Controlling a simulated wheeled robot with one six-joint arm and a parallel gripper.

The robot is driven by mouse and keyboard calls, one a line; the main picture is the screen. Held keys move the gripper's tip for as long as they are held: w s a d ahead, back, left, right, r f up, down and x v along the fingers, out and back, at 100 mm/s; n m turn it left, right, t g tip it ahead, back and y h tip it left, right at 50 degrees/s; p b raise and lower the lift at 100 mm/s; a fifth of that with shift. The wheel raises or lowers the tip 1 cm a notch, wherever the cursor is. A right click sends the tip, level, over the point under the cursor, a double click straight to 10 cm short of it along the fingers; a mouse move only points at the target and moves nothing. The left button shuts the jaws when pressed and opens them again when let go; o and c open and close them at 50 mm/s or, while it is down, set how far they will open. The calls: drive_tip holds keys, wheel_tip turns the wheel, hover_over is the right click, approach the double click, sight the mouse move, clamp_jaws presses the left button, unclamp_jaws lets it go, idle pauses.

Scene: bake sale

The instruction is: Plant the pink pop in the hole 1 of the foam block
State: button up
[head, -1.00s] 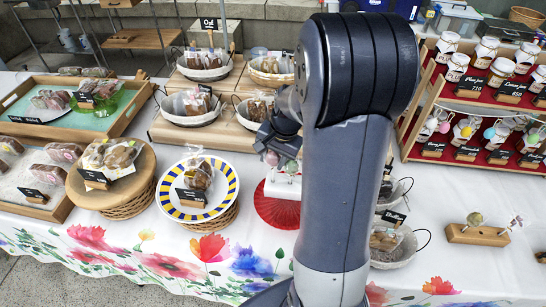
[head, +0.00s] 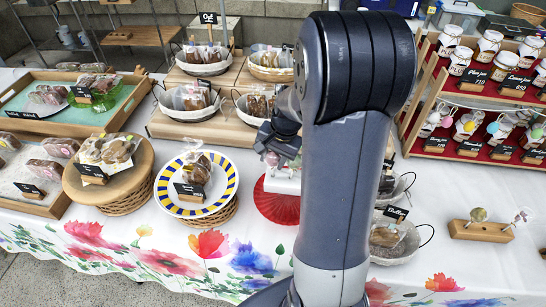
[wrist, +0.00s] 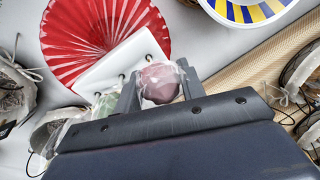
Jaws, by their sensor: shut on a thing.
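My gripper (wrist: 160,88) is shut on the pink pop (wrist: 160,82), whose wrapped round head sits between the two fingers. The white foam block (wrist: 138,47) lies just beyond the pop in the wrist view, with small dark holes along its top. A wrapped green pop (wrist: 104,104) shows at the block's near left end, partly hidden by my gripper. The pink pop's stick and its tip are hidden. In the head view my gripper (head: 278,146) is above the foam block (head: 283,183), close to it; whether they touch cannot be told.
The block is at a red fluted plate (head: 275,207). A yellow-and-blue striped plate (head: 233,184) is to its left. Baskets (head: 192,110) stand behind. A wooden stand (head: 481,231) with pops is at the right. My arm hides the table's middle.

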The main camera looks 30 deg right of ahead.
drive_tip(key=o, duration=0.7)
drive_tip(key=v, duration=1)
drive_tip(key=shift+s+r, duration=0.1)
drive_tip(key=shift+r, duration=0.3)
drive_tip(key=shift+f, duration=0.1)
